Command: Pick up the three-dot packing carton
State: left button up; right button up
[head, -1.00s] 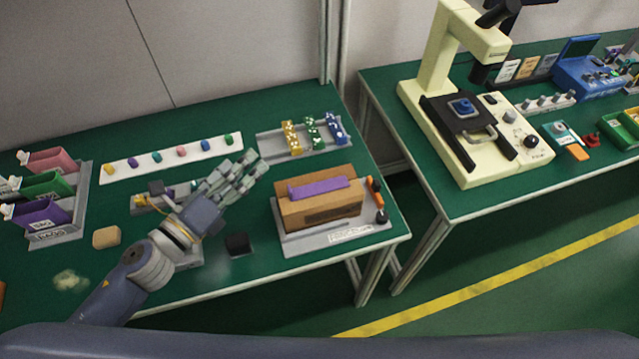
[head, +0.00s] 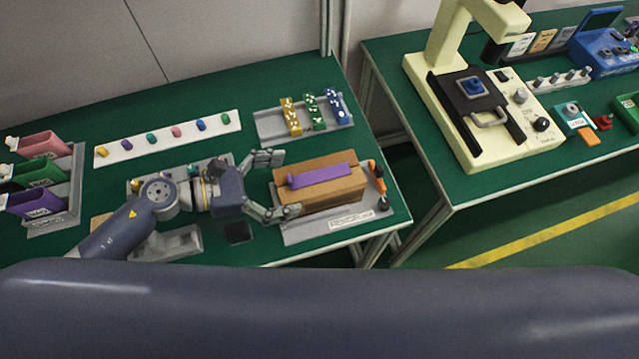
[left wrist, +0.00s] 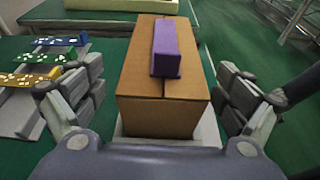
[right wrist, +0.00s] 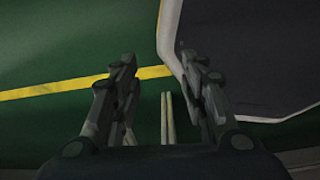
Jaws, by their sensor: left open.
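A brown cardboard carton (head: 335,192) with a purple block (head: 320,175) on top sits on a grey labelled tray at the table's right end. No dots can be made out on the carton. My left gripper (head: 284,184) is open at the carton's left end. In the left wrist view, the carton (left wrist: 150,115) stands between the spread fingers of the left gripper (left wrist: 162,82), with gaps on both sides. My right gripper (right wrist: 162,70) has its fingers apart and empty, above the green floor; it is not visible in the head view.
Gold, green and blue dotted pieces (head: 312,110) lie in a grey tray behind the carton. An orange-and-black tool (head: 377,175) lies beside it. A white strip with coloured knobs (head: 170,137) and several bins (head: 45,175) are further left. A cream machine (head: 475,120) stands on another table.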

aim_at(309, 183)
pick_arm(q)
jog(key=shift+w+d, duration=0.1)
jog(key=shift+d, duration=0.2)
jog(key=p+x, duration=0.2)
jog(key=x, duration=0.2)
jog(key=shift+d, duration=0.1)
jog(key=shift+d+f, duration=0.2)
jog(key=shift+d, duration=0.05)
pick_arm(e)
jog(key=shift+w+r, duration=0.4)
jog(key=shift+r, duration=0.25)
jog(key=shift+w+r, duration=0.35)
jog(key=shift+r, duration=0.25)
pick_arm(q)
jog(key=shift+c, duration=0.5)
pick_arm(e)
jog(key=shift+a, duration=0.1)
pick_arm(q)
jog(key=c, duration=1)
pick_arm(e)
jog(key=shift+s+a, duration=0.2)
pick_arm(q)
jog(key=shift+c, duration=0.2)
